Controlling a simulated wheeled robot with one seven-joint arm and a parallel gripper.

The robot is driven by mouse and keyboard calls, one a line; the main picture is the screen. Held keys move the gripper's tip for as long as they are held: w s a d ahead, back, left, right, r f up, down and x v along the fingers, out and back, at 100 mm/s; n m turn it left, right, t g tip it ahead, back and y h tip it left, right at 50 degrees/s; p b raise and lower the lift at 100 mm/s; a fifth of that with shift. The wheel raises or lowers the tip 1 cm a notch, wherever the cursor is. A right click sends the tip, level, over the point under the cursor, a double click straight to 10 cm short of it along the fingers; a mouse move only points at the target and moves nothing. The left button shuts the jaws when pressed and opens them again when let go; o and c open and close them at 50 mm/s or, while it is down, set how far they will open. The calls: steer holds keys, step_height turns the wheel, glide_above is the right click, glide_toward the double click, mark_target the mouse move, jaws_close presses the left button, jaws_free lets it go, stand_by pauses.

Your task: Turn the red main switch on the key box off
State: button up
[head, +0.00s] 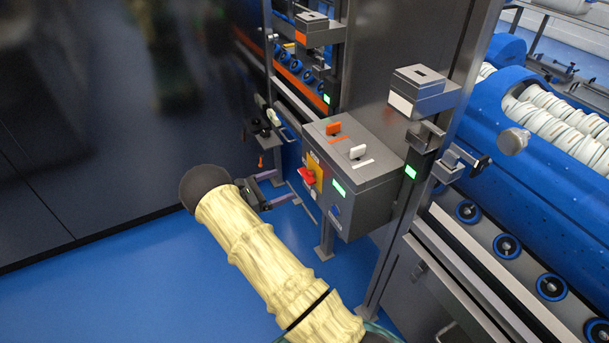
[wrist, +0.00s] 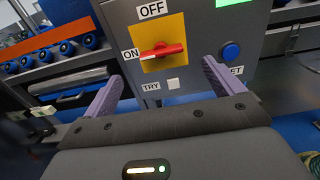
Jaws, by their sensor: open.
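The key box (head: 350,192) is a grey metal box on a post. Its red main switch (head: 306,175) sits on a yellow plate on the front face. In the wrist view the red switch (wrist: 162,51) lies nearly horizontal, with one end at the ON label (wrist: 131,54). The OFF label (wrist: 152,10) is above it. My gripper (head: 281,188) is in front of that face, to the left in the head view. In the wrist view its purple fingers (wrist: 161,72) are open, spread to either side below the switch. They appear empty and apart from the switch.
A blue button (wrist: 231,52) and a small white TRY button (wrist: 173,85) are near the switch. Orange and white keys (head: 357,152) stand on the box top. Dark panels are at left; blue machinery (head: 500,130) is at right. Blue floor (head: 130,285) is clear.

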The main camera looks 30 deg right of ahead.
mark_target(303, 176)
steer(key=d, duration=0.9)
steer(key=shift+w+d+p, duration=0.1)
steer(key=shift+d+p, duration=0.15)
steer(key=shift+p, duration=0.1)
steer(key=shift+c, duration=0.2)
steer(key=c, duration=0.9)
